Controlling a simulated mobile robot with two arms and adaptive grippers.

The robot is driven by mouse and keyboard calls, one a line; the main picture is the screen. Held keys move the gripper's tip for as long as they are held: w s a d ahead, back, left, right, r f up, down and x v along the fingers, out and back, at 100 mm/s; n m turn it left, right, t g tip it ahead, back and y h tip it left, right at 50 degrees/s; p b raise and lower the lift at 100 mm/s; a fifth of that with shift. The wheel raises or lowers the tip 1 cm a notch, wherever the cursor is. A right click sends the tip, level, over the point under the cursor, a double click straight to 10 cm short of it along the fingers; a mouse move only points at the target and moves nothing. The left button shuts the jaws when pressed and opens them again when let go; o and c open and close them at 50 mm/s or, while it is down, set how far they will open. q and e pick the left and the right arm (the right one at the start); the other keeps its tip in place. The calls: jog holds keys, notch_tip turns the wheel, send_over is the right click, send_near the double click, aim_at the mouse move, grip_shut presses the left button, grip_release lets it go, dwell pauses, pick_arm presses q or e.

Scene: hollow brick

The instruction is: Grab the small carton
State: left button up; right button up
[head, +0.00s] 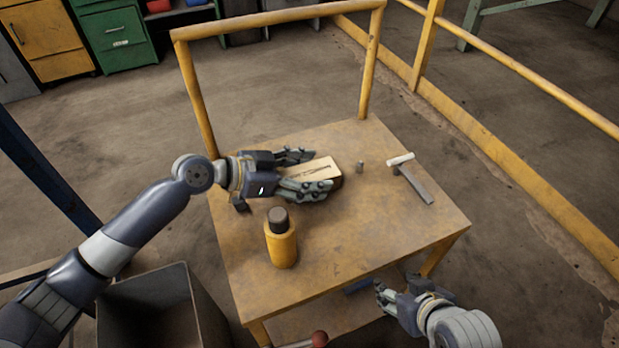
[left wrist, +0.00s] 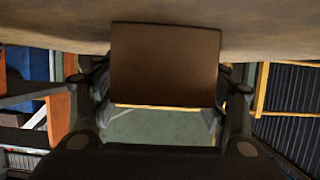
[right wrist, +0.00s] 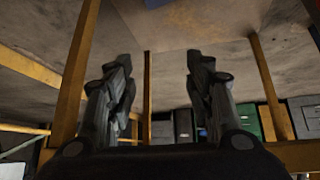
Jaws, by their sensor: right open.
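My left gripper (head: 301,172) comes in from the left with one finger along each long side of the carton. In the left wrist view the carton (left wrist: 165,65) shows its plain brown end between the fingers. The fingers look close to its sides, but I cannot tell whether they grip it. My right gripper (head: 400,297) is open and empty, low by the table's near right edge; the right wrist view also shows its fingers (right wrist: 160,85) apart.
A yellow bottle with a dark cap (head: 281,240) stands on the table (head: 350,240) in front of my left gripper. A small grey cylinder (head: 360,167) and a hammer-like tool (head: 412,180) are right of the carton. A yellow rail (head: 280,17) rises behind. A dark open bin (head: 160,285) stands left.

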pick_arm(q)
jog(key=c, duration=0.9)
jog(key=shift+r, duration=0.1)
jog(key=shift+c, duration=0.4)
jog(key=shift+r, duration=0.1)
